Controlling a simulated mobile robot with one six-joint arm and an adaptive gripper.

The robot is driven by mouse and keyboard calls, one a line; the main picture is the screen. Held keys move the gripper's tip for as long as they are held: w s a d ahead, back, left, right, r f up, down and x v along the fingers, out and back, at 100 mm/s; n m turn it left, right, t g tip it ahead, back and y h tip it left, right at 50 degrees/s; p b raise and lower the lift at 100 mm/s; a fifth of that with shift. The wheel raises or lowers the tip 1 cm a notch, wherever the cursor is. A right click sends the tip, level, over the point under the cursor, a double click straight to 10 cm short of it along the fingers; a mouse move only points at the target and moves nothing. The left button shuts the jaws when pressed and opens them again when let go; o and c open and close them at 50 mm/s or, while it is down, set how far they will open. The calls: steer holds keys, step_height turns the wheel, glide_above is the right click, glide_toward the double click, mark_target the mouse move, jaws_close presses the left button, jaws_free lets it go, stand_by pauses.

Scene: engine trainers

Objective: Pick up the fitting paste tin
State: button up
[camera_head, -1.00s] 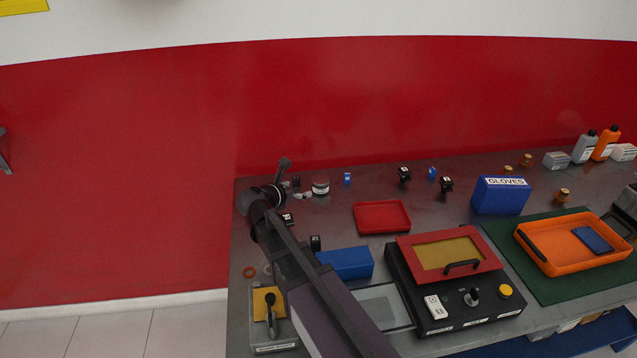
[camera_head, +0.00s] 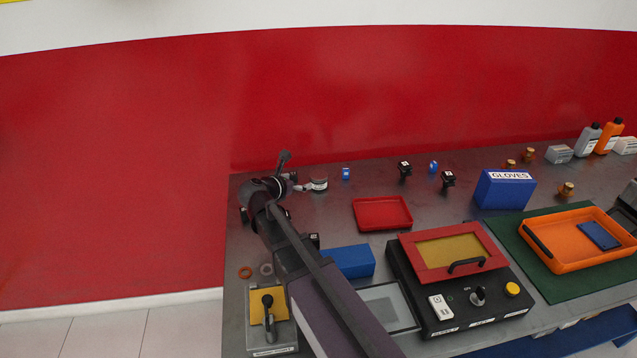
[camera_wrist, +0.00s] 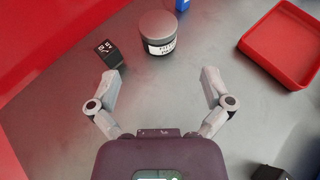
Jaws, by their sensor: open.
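The fitting paste tin is a round jar (camera_wrist: 157,34) with a grey lid and a white label with dark print. In the wrist view it stands on the bench just beyond my fingertips, roughly centred between them. In the head view the tin (camera_head: 319,184) stands near the back left of the bench, just right of my gripper (camera_head: 296,183). In the wrist view my gripper (camera_wrist: 161,80) is open, with its two grey fingers spread wide and nothing between them. The fingers do not touch the tin.
A small black block (camera_wrist: 109,54) stands close left of the tin. A blue item (camera_head: 346,173) is right of it. A red tray (camera_head: 383,213) lies further right, with a blue box (camera_head: 347,262) in front. Bare bench lies between my fingers and the tin.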

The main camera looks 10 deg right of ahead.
mark_target(318, 176)
steer(key=shift+b+x, duration=1.2)
steer(key=shift+x, duration=2.35)
steer(key=shift+d, duration=0.1)
steer(key=b+x, duration=0.2)
steer(key=x, duration=0.2)
steer(key=shift+w+f, duration=0.15)
steer(key=shift+f, duration=0.05)
steer(key=shift+w+d+f, duration=0.1)
steer(key=shift+w+d, duration=0.15)
steer(key=shift+w, duration=0.1)
steer(key=shift+c, duration=0.2)
steer(key=c, duration=0.9)
